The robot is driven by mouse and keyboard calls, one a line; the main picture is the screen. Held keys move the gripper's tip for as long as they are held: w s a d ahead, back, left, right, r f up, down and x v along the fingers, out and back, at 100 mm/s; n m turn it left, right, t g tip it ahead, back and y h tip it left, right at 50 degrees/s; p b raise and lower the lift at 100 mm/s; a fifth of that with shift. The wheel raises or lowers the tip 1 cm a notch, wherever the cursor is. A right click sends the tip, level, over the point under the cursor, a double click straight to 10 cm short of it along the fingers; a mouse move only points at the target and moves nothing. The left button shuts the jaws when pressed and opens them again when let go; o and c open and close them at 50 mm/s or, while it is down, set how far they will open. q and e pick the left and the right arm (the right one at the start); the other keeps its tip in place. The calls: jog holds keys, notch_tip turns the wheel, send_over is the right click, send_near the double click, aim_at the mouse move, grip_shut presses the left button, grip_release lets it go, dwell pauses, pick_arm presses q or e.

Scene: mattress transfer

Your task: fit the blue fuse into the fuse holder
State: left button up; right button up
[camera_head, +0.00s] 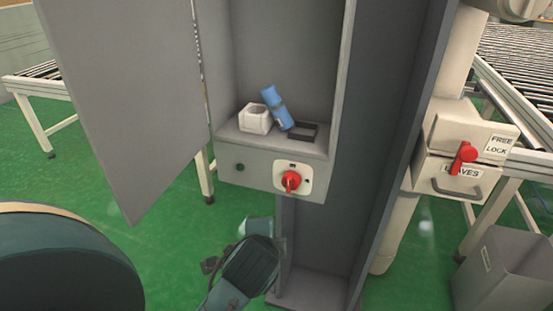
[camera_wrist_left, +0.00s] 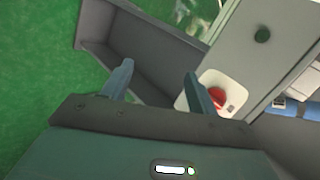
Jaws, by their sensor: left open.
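The blue fuse (camera_head: 273,104) is a cylinder with a darker band. It leans tilted in the open cabinet, between a white block with a round opening (camera_head: 254,119) and a small black rectangular tray (camera_head: 303,132). I cannot tell for certain which of these is the fuse holder. My left gripper (camera_head: 240,250) is below the cabinet's shelf box, in front of the grey post. In the left wrist view the left gripper (camera_wrist_left: 158,84) has its fingers apart with nothing between them; part of the blue fuse (camera_wrist_left: 290,106) shows at the right edge. My right gripper is not in view.
A red rotary switch (camera_head: 291,181) sits on the box front, close to one left finger in the wrist view (camera_wrist_left: 217,98). The open grey cabinet door (camera_head: 130,90) hangs at the left. A lever box (camera_head: 462,160) and a grey bin (camera_head: 505,275) stand at the right.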

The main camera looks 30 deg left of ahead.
pick_arm(q)
jog(key=w+a+r+m+t+y, duration=0.1)
jog(key=w+r+m+t+y, duration=0.2)
jog(key=w+r+m, duration=0.45)
jog(key=m+t+y, duration=0.2)
jog(key=m+y, duration=0.1)
jog(key=y, duration=0.1)
send_near(273, 101)
jog(key=shift+m, duration=0.25)
jog(key=x, duration=0.4)
jog(key=shift+w+r, duration=0.1)
jog(key=shift+w, duration=0.25)
jog(key=shift+p+x, duration=0.4)
jog(key=shift+x, duration=2.5)
jog(key=shift+s+a, duration=0.15)
jog(key=shift+s, duration=0.05)
jog(key=shift+c, duration=0.5)
jog(key=c, duration=1.1)
